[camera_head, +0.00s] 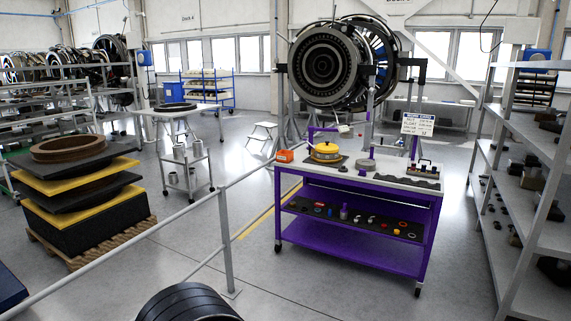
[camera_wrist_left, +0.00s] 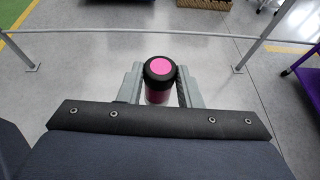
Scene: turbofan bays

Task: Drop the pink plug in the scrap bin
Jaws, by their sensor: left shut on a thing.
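The pink plug (camera_wrist_left: 158,69) shows in the left wrist view as a black cylinder with a bright pink round top and a pink lower body. My left gripper (camera_wrist_left: 158,82) is shut on it, with a grey finger at each side. The plug is held up above the grey floor. Neither gripper shows in the head view, and my right gripper is in neither view.
A grey railing (camera_head: 226,230) crosses the floor between me and the workbench. A pallet stack (camera_head: 80,195) stands at left and grey shelving (camera_head: 500,170) at right. A turbofan engine (camera_head: 325,65) stands behind the workbench. Open floor lies around the workbench.

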